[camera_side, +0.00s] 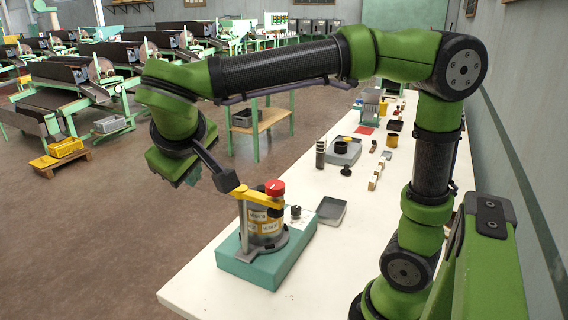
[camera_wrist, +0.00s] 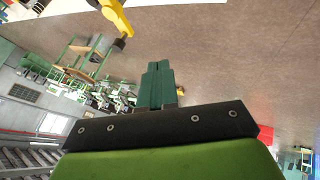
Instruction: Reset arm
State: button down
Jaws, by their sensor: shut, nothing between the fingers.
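My gripper (camera_wrist: 158,82) shows in the wrist view as two green fingers pressed together, with nothing between them. In the side view it is at the left end of my raised arm, above the floor beyond the table's left edge, and its fingertips are hard to make out. The closest device is a teal base (camera_side: 265,252) with a labelled glass drum (camera_side: 266,222), a red knob (camera_side: 275,187) and a yellow arm (camera_side: 256,197).
The white table (camera_side: 345,245) runs back along the wall. On it are a grey tray (camera_side: 331,211), a dark cylinder (camera_side: 320,153), a black knob (camera_side: 346,170) and several small blocks. Green-framed machines (camera_side: 70,95) stand on the floor at the left.

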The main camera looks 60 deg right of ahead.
jog(key=s+d+x, duration=0.1)
jog(key=x, duration=1)
jog(key=s+d+r+n+y, duration=0.1)
jog(key=s+n+y, duration=0.4)
jog(key=n, duration=0.3)
jog(key=s+d+r+n+y, duration=0.1)
jog(key=s+n+y, duration=0.4)
jog(key=s+n, duration=0.3)
jog(key=shift+d+r+n+t, duration=0.3)
jog(key=shift+d+n, duration=0.1)
jog(key=shift+n, duration=0.1)
dwell(0.5)
